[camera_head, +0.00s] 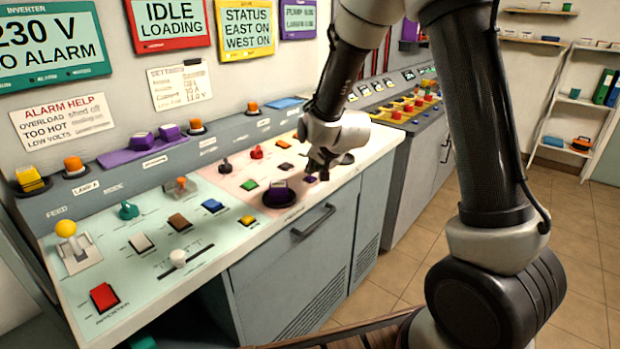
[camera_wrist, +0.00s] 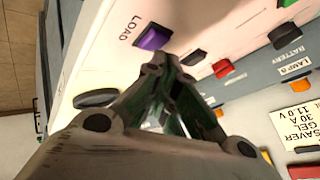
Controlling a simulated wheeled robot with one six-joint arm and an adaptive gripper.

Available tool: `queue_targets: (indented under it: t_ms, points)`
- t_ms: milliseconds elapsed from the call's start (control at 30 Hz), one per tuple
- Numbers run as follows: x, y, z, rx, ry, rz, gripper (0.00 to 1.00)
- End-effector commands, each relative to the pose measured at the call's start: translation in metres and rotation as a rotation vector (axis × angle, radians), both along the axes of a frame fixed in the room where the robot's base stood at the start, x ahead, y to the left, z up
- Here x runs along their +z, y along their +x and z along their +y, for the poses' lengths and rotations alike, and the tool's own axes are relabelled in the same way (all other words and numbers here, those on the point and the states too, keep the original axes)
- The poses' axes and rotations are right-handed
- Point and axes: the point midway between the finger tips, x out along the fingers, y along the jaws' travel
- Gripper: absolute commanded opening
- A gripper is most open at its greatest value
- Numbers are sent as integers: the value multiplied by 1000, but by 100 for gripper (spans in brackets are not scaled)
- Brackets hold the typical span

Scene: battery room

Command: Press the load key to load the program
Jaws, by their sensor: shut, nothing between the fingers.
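The load key is a small purple square key with the word LOAD printed beside it in the wrist view (camera_wrist: 153,37). In the head view a small purple key (camera_head: 309,179) shows near the front edge of the pink panel section, partly beside my gripper (camera_head: 321,170). My gripper is shut and empty, pointing down at the panel. In the wrist view its fingertips (camera_wrist: 168,68) appear close to the load key, just below it in the picture; I cannot tell whether they touch. A red-framed display (camera_head: 170,22) on the wall reads IDLE LOADING.
A large purple-topped round knob (camera_head: 280,194) stands left of my gripper. Green (camera_head: 249,185), orange and red (camera_head: 256,152) keys sit close by on the panel. A second console (camera_head: 400,108) with yellow parts stands to the right. Tiled floor (camera_head: 410,270) lies in front.

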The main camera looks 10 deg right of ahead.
Motion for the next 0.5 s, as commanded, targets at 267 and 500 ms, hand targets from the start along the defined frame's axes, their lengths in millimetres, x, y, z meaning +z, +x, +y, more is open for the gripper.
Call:
queue_targets:
  t_ms: [267, 500]
  points:
    - [6, 0, 0, 1, -1, 0, 0]
    - [11, 0, 0, -1, 0, -2, 0]
